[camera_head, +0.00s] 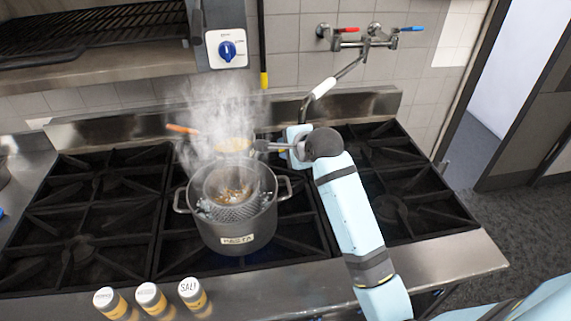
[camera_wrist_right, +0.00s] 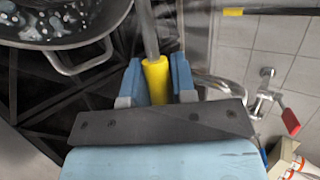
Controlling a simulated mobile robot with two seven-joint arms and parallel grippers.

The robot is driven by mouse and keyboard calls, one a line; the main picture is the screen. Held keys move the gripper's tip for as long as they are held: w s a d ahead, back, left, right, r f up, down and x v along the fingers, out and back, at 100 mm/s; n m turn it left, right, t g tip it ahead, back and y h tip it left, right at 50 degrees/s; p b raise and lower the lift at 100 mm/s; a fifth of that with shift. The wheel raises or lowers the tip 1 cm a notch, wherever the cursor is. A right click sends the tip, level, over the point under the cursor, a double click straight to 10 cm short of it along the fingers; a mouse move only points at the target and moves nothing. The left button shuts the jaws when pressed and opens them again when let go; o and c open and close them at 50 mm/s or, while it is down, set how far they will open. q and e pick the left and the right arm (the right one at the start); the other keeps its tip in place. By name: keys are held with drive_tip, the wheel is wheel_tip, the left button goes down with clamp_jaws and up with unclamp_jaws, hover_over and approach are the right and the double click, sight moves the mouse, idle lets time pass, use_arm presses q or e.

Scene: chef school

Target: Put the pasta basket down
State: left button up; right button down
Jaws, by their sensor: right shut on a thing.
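The pasta basket (camera_head: 236,212) is a grey mesh strainer with yellowish pasta in it. In the head view it is at the mouth of the grey pot (camera_head: 241,240) labelled "PASTA". I cannot tell how deep it sits or whether it touches the pot. My right gripper (camera_head: 287,146) is to the right of and behind the basket. In the right wrist view its blue fingers (camera_wrist_right: 160,85) are shut on a yellow-ended handle (camera_wrist_right: 155,80), whose metal rod runs up out of the frame. My left gripper is not in view.
Steam rises over the pot on the black stove (camera_head: 90,225). Several jars, one labelled salt (camera_head: 193,296), stand at the front edge. A wall faucet (camera_head: 370,40) is behind. The right burners (camera_head: 400,200) are clear.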

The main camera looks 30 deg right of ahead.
wheel_tip(320, 180, down, 6)
drive_tip(key=shift+r+p, duration=0.1)
drive_tip(key=shift+p, duration=0.2)
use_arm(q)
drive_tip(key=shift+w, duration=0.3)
use_arm(e)
drive_tip(key=c, duration=0.9)
unclamp_jaws()
drive_tip(key=shift+f, duration=0.25)
drive_tip(key=shift+c, duration=0.2)
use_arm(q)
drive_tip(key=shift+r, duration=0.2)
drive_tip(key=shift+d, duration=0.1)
use_arm(e)
drive_tip(key=shift+r, duration=0.15)
use_arm(q)
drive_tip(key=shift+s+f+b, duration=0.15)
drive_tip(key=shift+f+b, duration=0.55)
drive_tip(key=shift+b, duration=0.35)
use_arm(e)
drive_tip(key=v, duration=1.2)
